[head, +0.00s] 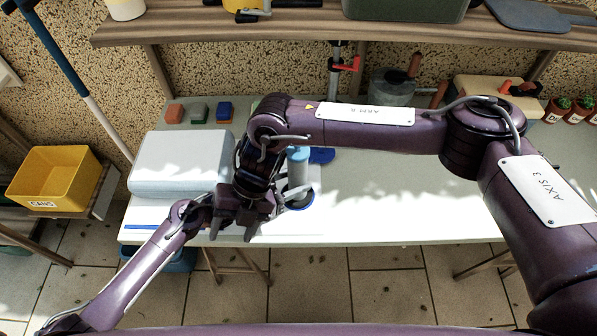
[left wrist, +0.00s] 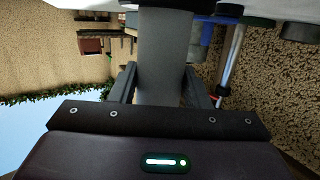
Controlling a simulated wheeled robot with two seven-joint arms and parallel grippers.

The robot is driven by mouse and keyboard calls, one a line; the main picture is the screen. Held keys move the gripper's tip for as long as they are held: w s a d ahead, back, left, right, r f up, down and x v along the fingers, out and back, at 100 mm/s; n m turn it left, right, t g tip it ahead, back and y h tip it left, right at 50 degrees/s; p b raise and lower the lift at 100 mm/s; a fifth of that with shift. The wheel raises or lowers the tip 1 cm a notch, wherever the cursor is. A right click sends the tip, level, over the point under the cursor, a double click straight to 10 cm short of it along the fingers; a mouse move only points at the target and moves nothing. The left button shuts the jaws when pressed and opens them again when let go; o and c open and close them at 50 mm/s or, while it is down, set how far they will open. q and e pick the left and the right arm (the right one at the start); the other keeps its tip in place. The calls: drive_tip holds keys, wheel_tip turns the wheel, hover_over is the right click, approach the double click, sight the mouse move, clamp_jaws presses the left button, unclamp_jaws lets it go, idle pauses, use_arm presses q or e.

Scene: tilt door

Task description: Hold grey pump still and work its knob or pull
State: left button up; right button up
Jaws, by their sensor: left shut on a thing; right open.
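The grey pump (head: 298,158) is an upright grey-blue cylinder above a dark round part, near the front of the bench. In the left wrist view the grey body (left wrist: 165,65) fills the gap between my left fingers, with a black part at its end. My left gripper (left wrist: 163,90) is shut on it. In the head view my left gripper (head: 284,193) is mostly hidden behind the right one. My right gripper (head: 243,212) is open, pointing down just left of the pump, apart from it as far as I can tell. I cannot make out the knob or pull.
A pale case (head: 180,160) stands on the bench (head: 400,215) left of the grippers. Small coloured blocks (head: 198,112) lie behind it. A shelf (head: 300,28) runs above. The bench's right front is clear.

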drive_tip(key=w+d+r+n+t, duration=0.2)
drive_tip(key=w+r+t, duration=0.1)
drive_tip(key=w+r, duration=1.2)
drive_tip(key=d+r+h, duration=0.1)
drive_tip(key=d+r, duration=0.1)
drive_tip(key=d, duration=0.1)
drive_tip(key=d+r+n+t+h, duration=0.1)
drive_tip(key=d+r+h, duration=0.1)
drive_tip(key=d, duration=0.2)
drive_tip(key=d+r+h, duration=0.1)
drive_tip(key=d+r, duration=0.1)
drive_tip(key=d, duration=0.1)
drive_tip(key=shift+d+r, duration=0.1)
drive_tip(key=shift+d, duration=0.25)
drive_tip(key=shift+d+h, duration=0.25)
drive_tip(key=shift+h, duration=0.05)
drive_tip(key=shift+f, duration=3.9)
drive_tip(key=shift+c, duration=0.2)
drive_tip(key=c, duration=0.9)
